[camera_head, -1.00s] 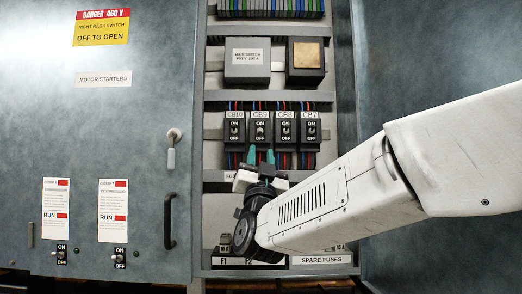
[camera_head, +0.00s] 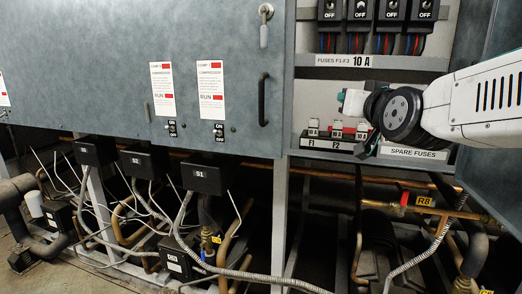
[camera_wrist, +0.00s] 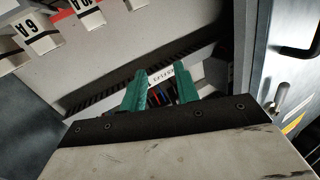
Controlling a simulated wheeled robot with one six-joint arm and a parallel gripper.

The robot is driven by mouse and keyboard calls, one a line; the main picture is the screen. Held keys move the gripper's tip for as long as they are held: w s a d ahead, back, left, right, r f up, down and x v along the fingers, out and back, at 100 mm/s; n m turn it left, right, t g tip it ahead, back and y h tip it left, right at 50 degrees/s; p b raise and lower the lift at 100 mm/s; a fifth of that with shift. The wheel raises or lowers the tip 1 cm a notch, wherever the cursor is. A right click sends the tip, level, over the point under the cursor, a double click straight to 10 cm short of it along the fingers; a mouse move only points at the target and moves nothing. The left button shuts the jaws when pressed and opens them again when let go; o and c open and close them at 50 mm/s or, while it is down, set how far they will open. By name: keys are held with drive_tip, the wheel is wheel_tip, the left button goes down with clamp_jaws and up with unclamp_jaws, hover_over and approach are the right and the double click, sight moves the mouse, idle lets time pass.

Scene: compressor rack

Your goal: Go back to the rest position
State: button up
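My gripper (camera_wrist: 160,88) shows in the wrist view with its two green fingers apart and nothing between them. Beyond the fingers are a white label and several coloured wires. In the head view my gripper (camera_head: 345,98) is mostly hidden behind my round dark wrist joint; only a small green part and a white part show. It is in front of the open rack, below the fuse label (camera_head: 343,60) and above the row of fuses (camera_head: 337,130).
Breaker switches (camera_head: 361,10) sit at the top of the rack. The cabinet door (camera_head: 120,70) with a black handle (camera_head: 263,99) is at left. Below are black boxes (camera_head: 207,176), cables and copper pipes. Fuse carriers (camera_wrist: 42,33) are close in the wrist view.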

drive_tip(key=s+d+f+g, duration=0.3)
drive_tip(key=s+f+g, duration=0.6)
drive_tip(key=s+f, duration=0.55)
drive_tip(key=s+d+f+g, duration=0.1)
drive_tip(key=s+f+g, duration=0.1)
drive_tip(key=s, duration=0.3)
drive_tip(key=s+d+f+g, duration=0.1)
drive_tip(key=s+f+g, duration=0.2)
drive_tip(key=s, duration=0.3)
drive_tip(key=s+d+f+g+h, duration=0.1)
drive_tip(key=s+f+g, duration=0.1)
drive_tip(key=s, duration=0.4)
drive_tip(key=shift+f+g, duration=0.25)
drive_tip(key=shift+g, duration=0.05)
drive_tip(key=shift+s, duration=0.2)
